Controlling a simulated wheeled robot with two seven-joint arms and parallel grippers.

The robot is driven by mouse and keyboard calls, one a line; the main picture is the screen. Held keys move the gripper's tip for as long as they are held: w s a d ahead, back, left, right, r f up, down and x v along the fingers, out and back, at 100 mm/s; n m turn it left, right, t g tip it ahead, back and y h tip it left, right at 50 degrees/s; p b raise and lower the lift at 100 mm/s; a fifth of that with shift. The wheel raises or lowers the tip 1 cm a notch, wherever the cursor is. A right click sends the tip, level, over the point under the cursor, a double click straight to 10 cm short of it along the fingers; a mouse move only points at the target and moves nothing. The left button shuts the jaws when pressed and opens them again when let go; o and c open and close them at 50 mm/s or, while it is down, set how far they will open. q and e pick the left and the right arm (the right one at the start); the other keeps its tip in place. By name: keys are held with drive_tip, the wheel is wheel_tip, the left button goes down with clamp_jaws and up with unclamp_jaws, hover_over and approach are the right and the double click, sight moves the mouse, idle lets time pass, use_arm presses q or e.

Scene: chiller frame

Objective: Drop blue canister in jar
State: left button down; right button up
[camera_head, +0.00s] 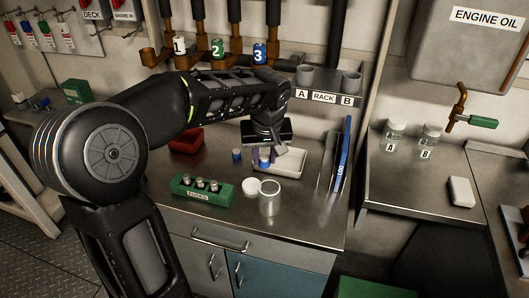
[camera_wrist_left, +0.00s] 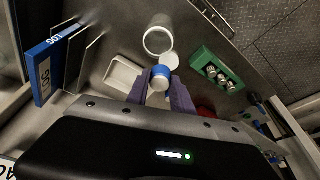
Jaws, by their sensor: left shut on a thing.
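My left gripper (camera_head: 262,155) is shut on a blue and white canister (camera_head: 265,161), over the counter near the white tray (camera_head: 292,164). In the left wrist view the purple fingers (camera_wrist_left: 160,92) hold the canister (camera_wrist_left: 160,78) between them. The clear, open-topped jar (camera_head: 269,200) stands upright in front of the gripper, near the counter's front; it also shows in the wrist view (camera_wrist_left: 158,38). A round white lid (camera_head: 250,187) lies beside the jar. My right gripper is not in view.
A green fuse block (camera_head: 203,191) is left of the jar and a red bin (camera_head: 186,141) behind it. The rack shelf (camera_head: 321,98) is above the back. The counter right of the jar is clear.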

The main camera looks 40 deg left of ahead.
use_arm(q)
drive_tip(key=shift+f+b, duration=0.35)
drive_tip(key=shift+f, duration=0.5)
drive_tip(key=c, duration=1)
unclamp_jaws()
drive_tip(key=shift+c, duration=0.2)
drive_tip(key=shift+r, duration=0.1)
drive_tip(key=v, duration=0.7)
drive_tip(key=shift+r+b, duration=0.3)
drive_tip(key=shift+r, duration=0.05)
drive_tip(key=shift+d, duration=0.1)
